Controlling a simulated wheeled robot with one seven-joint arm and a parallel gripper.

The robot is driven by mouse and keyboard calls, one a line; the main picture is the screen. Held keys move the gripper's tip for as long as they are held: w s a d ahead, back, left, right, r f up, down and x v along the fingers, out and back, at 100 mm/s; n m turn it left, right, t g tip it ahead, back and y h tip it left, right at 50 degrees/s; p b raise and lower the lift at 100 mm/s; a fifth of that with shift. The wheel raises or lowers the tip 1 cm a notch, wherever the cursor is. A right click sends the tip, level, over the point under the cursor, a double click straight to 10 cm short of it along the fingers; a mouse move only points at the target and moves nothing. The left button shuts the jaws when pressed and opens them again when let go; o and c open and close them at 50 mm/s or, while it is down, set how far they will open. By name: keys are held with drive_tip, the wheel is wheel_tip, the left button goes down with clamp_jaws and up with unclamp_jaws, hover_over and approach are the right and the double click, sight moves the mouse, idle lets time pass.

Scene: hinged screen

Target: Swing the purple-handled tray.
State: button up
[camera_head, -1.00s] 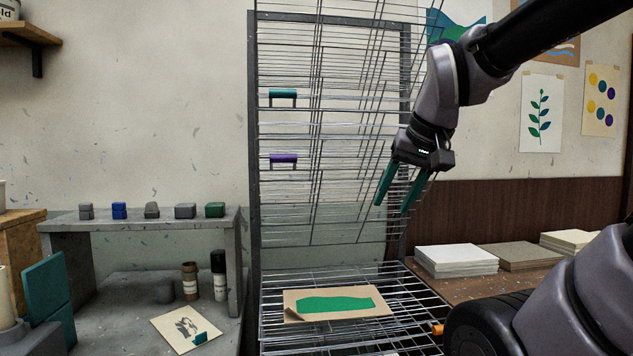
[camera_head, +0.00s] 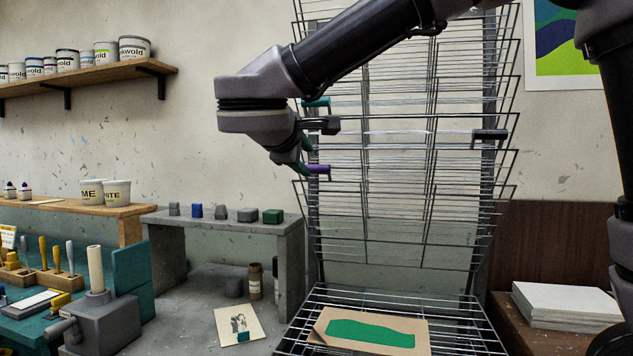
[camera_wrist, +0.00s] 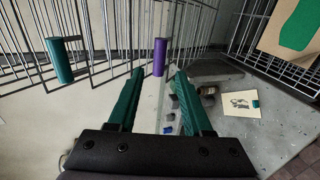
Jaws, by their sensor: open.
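The purple handle (camera_head: 318,169) is on the front edge of a wire tray (camera_head: 395,182) in the rack, just right of my gripper (camera_head: 305,158) in the head view. In the wrist view the purple handle (camera_wrist: 160,57) stands ahead, between the lines of my two green fingers. My gripper (camera_wrist: 158,82) is open and empty, with the handle a little beyond its fingertips. I cannot tell that they touch. A teal handle (camera_wrist: 60,60) lies to the left in the wrist view, on the tray above. My wrist partly hides the teal handle (camera_head: 317,102) in the head view.
Several wire trays are stacked in the rack, raised. A dark handle (camera_head: 489,135) shows at right. The lowest tray (camera_head: 470,335) lies flat with a green print (camera_head: 370,332). A grey bench (camera_head: 290,232) with small blocks stands left. A paper stack (camera_head: 565,302) is at right.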

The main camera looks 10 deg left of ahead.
sight(314, 169)
drive_tip(key=x, duration=0.8)
drive_tip(key=shift+w, duration=0.15)
drive_tip(key=shift+c, duration=0.3)
clamp_jaws()
